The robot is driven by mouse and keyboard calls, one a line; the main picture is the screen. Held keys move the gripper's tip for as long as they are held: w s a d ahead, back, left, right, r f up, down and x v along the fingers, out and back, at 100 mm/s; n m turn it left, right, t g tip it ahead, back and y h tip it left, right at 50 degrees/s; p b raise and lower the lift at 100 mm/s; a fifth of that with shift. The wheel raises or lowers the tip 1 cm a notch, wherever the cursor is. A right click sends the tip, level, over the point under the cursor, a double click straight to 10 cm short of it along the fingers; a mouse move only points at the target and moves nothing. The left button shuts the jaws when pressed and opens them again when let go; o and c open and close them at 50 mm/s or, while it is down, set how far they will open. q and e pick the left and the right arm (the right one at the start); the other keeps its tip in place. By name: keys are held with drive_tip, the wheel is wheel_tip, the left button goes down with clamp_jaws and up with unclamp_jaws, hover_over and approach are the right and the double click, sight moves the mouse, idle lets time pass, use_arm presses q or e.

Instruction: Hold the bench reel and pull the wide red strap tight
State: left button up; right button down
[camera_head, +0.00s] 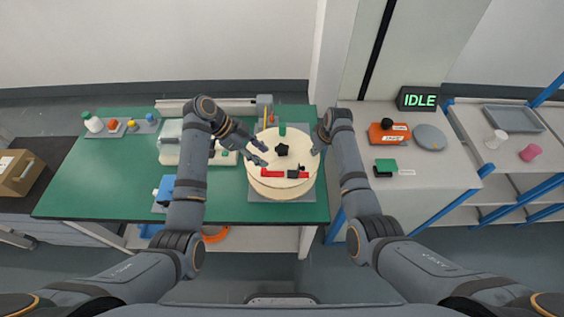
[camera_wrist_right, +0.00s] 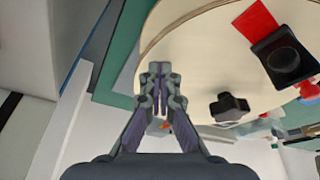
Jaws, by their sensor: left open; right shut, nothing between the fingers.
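The bench reel (camera_head: 297,145) is a wide cream drum near the right end of the green bench, with a black knob (camera_head: 282,150) at its middle. The wide red strap (camera_head: 270,173) lies across its near side, with a black buckle (camera_head: 292,171). In the right wrist view, the strap (camera_wrist_right: 256,20) runs into the black buckle (camera_wrist_right: 284,57). My left gripper (camera_head: 263,155) is open above the reel's left part, left of the knob. My right gripper (camera_wrist_right: 160,88) is shut and empty near the reel's rim, apart from the strap; the head view mostly hides its fingers.
A white-grey device (camera_head: 172,152) and a blue item (camera_head: 163,190) stand left of the reel. Small bottles (camera_head: 93,122) stand at the far left. A white cabinet on the right bears an orange box (camera_head: 388,135) and an "IDLE" display (camera_head: 418,99). The bench's left middle is clear.

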use_arm(q)
drive_tip(key=shift+r, duration=0.1)
use_arm(e)
drive_tip(key=shift+s+f, duration=0.25)
drive_tip(key=shift+f, duration=0.1)
drive_tip(key=r+p, duration=0.2)
drive_tip(key=p, duration=0.1)
drive_tip(key=shift+w+r, duration=0.25)
drive_tip(key=shift+w, duration=0.1)
wheel_tip(320, 180, up, 3)
drive_tip(key=p, duration=0.3)
drive_tip(key=shift+r, duration=0.1)
drive_tip(key=shift+r+p, duration=0.4)
drive_tip(key=shift+p, duration=0.25)
use_arm(q)
wheel_tip(320, 180, up, 7)
drive_tip(key=shift+w, duration=0.2)
use_arm(e)
drive_tip(key=shift+f, duration=0.1)
use_arm(q)
drive_tip(key=shift+f, duration=0.2)
use_arm(e)
drive_tip(key=v, duration=1.2)
